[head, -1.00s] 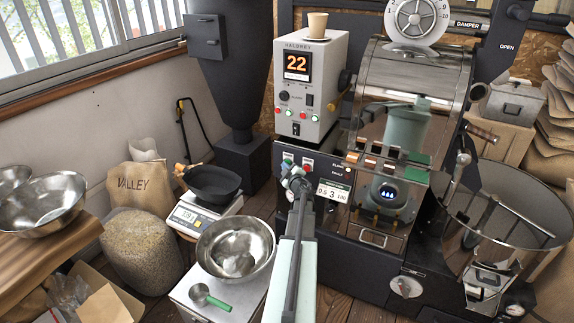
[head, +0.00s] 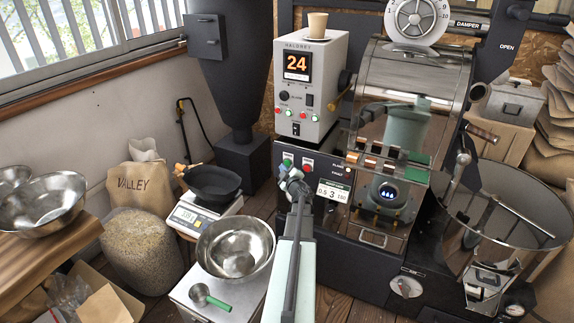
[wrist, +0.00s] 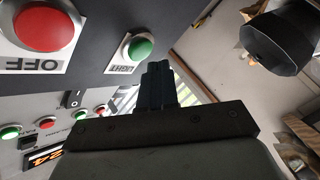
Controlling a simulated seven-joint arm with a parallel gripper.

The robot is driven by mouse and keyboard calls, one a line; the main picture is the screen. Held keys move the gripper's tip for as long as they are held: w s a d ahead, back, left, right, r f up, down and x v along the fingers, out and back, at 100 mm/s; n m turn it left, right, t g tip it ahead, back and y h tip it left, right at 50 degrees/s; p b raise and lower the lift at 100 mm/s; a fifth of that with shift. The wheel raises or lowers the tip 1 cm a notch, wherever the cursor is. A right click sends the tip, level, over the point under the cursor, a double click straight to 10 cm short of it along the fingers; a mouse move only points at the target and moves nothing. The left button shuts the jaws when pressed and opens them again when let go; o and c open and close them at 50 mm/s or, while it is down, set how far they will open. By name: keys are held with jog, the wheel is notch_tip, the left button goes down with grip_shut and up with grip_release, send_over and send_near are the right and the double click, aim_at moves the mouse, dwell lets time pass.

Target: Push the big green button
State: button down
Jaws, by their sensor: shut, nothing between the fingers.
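The big green button (head: 287,163) is on the upper left of the roaster's black front panel in the head view. In the wrist view, where the panel is upside down, the green button (wrist: 141,47) sits on a white label reading LIGHT. My gripper (head: 285,172) is just in front of and below it in the head view. In the wrist view my gripper (wrist: 156,68) has its dark fingers shut together and empty, tips close beside the button. I cannot tell whether they touch it. A bigger-looking red button (wrist: 45,22) labelled OFF is beside it.
The red button (head: 308,165) is close on the right of the green one. A grey control box (head: 313,105) with small red and green buttons stands above. A steel bowl (head: 213,250) and a scale (head: 187,217) are lower left. The drum front (head: 400,75) is at right.

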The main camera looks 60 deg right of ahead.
jog(key=a, duration=0.5)
dwell(0.4)
dwell(0.8)
